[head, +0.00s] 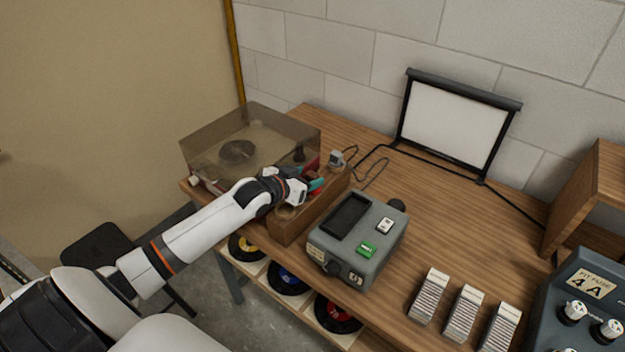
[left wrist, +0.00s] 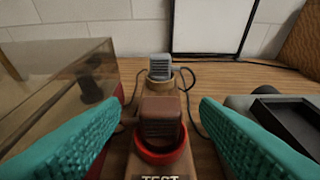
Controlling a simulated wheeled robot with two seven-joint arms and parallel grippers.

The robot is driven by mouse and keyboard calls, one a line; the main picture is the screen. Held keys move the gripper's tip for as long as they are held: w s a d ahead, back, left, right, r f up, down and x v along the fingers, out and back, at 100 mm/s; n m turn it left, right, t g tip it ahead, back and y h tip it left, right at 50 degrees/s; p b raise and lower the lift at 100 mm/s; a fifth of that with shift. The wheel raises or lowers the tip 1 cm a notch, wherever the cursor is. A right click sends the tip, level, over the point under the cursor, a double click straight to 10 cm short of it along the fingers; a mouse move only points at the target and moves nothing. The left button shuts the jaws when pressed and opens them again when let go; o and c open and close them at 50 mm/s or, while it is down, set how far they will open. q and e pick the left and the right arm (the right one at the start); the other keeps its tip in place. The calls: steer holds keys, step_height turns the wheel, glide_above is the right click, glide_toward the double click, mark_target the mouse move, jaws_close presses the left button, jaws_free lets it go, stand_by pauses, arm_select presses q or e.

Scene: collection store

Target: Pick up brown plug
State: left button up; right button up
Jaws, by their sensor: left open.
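The brown plug (left wrist: 161,118) stands upright in a red ring socket (left wrist: 160,153) in the left wrist view, above a label reading "TEST". My left gripper (left wrist: 161,104) is open, with one teal finger on each side of the plug and gaps between. In the head view my left gripper (head: 314,185) is over the wooden box (head: 314,212), and largely hides the plug there. A grey plug (left wrist: 160,67) stands in a tan ring behind the brown one; it also shows in the head view (head: 336,158). My right gripper is not in view.
A record player with a clear cover (head: 235,143) stands left of the wooden box. A grey device (head: 358,245) stands close on its right. A black cable runs behind to a framed white panel (head: 447,122). Several ribbed blocks (head: 463,313) stand at the front right.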

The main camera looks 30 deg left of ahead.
mark_target(310, 175)
arm_select(q)
steer(key=x, duration=0.4)
steer(key=shift+w, duration=0.2)
steer(key=shift+w+d+f, duration=0.1)
steer(key=shift+w+f, duration=0.1)
steer(key=shift+w, duration=0.1)
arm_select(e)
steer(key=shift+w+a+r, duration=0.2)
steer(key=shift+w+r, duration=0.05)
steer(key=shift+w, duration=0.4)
arm_select(q)
steer(key=shift+s, duration=0.1)
steer(key=shift+c, duration=0.2)
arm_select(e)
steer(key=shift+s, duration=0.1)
